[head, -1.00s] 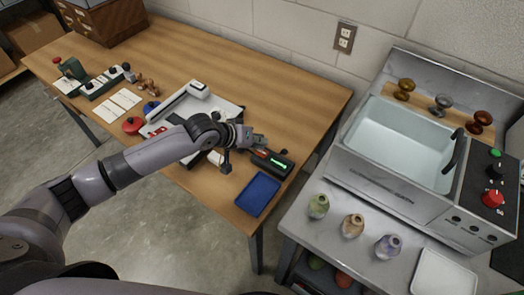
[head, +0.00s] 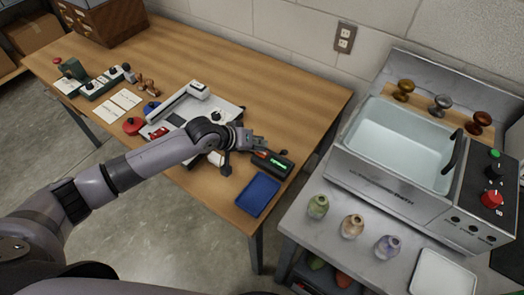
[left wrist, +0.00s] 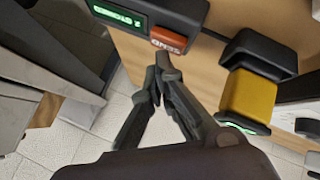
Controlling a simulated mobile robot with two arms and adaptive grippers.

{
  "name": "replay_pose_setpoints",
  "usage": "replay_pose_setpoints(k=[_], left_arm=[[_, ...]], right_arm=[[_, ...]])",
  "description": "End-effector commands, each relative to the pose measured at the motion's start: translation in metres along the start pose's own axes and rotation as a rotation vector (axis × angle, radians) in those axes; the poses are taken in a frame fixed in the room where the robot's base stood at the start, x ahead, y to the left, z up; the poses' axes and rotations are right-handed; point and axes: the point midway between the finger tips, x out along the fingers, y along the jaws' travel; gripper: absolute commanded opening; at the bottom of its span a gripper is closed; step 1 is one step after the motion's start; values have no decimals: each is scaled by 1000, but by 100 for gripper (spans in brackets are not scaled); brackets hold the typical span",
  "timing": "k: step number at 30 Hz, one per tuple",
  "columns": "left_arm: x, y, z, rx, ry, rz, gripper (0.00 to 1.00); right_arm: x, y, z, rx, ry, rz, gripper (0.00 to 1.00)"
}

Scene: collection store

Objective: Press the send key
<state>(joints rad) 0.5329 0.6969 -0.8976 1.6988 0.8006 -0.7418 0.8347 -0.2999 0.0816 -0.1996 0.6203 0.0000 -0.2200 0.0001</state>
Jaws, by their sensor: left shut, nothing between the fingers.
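The send key is an orange-red key (left wrist: 172,40) with lettering on it, on a black terminal with a lit green display. In the head view the terminal (head: 280,168) lies near the table's front right corner. My left gripper (left wrist: 164,70) is shut and empty, its fingertips right by the key's lower edge. I cannot tell whether they touch it. In the head view the left gripper (head: 258,144) is at the terminal's left end and partly hides the key. My right gripper is not in view.
A yellow block with a black top (left wrist: 248,95) is close right of the fingers in the wrist view. A blue tray (head: 258,195) lies in front of the terminal. The table's back right is clear.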

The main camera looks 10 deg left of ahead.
Motion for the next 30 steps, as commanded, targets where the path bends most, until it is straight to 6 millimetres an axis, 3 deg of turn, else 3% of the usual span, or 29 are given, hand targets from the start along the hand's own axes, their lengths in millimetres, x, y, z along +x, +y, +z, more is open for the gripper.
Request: replay_pose_setpoints(k=[30], left_arm=[[6,-4,4,0,0,0,0]], right_arm=[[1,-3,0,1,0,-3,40]])
